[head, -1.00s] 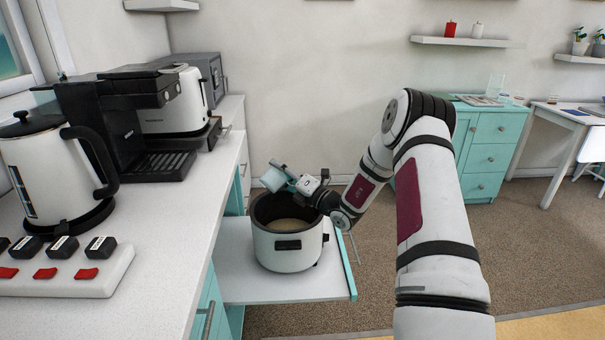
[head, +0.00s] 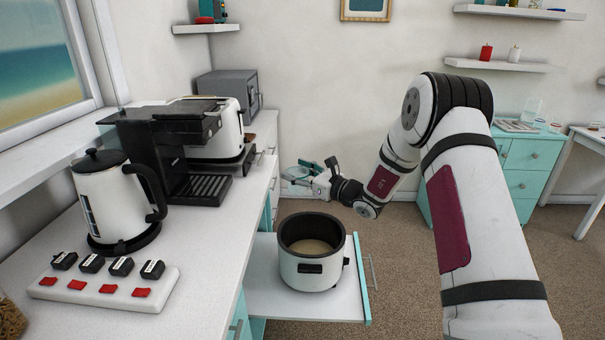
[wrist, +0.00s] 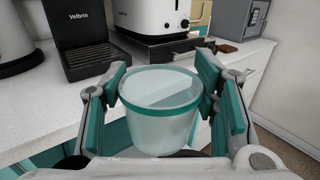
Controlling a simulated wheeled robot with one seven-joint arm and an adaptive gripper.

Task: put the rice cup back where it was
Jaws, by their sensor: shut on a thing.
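The rice cup (wrist: 160,120) is a translucent cup with a teal rim, held upright between the fingers of my gripper (wrist: 163,88) in the wrist view. In the head view the cup (head: 295,172) is small and partly hidden by my gripper (head: 307,178), which is shut on it. The cup is in the air beyond the rice cooker, close to the counter's edge. The white rice cooker (head: 312,270) stands open with pale contents inside. I cannot tell whether anything is left in the cup.
The cooker stands on a pull-out shelf (head: 262,285) below the white counter (head: 205,285). On the counter are a kettle (head: 112,200), a black coffee machine (head: 155,150), a white toaster (head: 226,130), a grey safe (head: 232,92) and a switch strip (head: 100,288). Open floor lies right.

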